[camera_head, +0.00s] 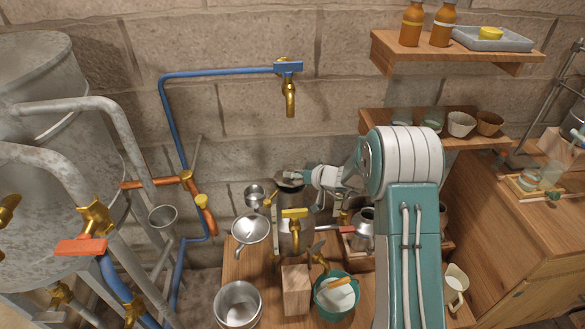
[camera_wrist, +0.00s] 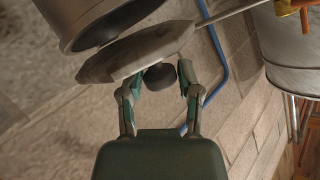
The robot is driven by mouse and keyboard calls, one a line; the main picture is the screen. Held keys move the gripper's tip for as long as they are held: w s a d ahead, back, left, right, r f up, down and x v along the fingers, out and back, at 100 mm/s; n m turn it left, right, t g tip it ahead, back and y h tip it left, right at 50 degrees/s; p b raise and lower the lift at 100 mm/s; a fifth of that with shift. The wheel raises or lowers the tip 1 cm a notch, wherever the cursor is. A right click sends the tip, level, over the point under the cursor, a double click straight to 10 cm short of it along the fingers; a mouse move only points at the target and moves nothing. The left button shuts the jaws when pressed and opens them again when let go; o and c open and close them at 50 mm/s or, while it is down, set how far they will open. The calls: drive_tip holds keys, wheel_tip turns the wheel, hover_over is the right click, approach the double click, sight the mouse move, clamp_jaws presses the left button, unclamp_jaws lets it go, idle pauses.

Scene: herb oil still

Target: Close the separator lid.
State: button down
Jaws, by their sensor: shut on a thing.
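The separator (camera_head: 296,238) is a grey metal cylinder standing on the wooden bench behind a brass tap. Its lid (camera_head: 288,182) is a metal disc at the top, partly hidden by my gripper (camera_head: 303,176). In the wrist view the lid (camera_wrist: 138,52) lies at an angle to the separator's rim (camera_wrist: 100,38), with a wedge-shaped gap between them. A dark round knob (camera_wrist: 160,76) sits on the lid's outer face. My gripper (camera_wrist: 160,84) has its two fingers on either side of the knob, shut on it.
A funnel (camera_head: 250,229), a metal pot (camera_head: 238,304), a wooden block (camera_head: 296,290) and a teal bowl (camera_head: 336,296) crowd the bench in front. A blue wall pipe (camera_head: 215,73) and a shelf (camera_head: 440,135) are behind.

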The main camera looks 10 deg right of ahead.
drive_tip(key=shift+s+d+f, duration=0.1)
drive_tip(key=shift+s+f, duration=0.15)
drive_tip(key=shift+f, duration=0.3)
drive_tip(key=shift+s+f, duration=0.25)
drive_tip(key=shift+f, duration=0.45)
drive_tip(key=shift+c, duration=1.7)
unclamp_jaws()
drive_tip(key=shift+d, duration=0.1)
drive_tip(key=shift+r, duration=0.2)
drive_tip(key=v, duration=1.1)
drive_tip(key=shift+s+d, duration=0.2)
drive_tip(key=shift+d, duration=0.15)
drive_tip(key=shift+r, duration=0.15)
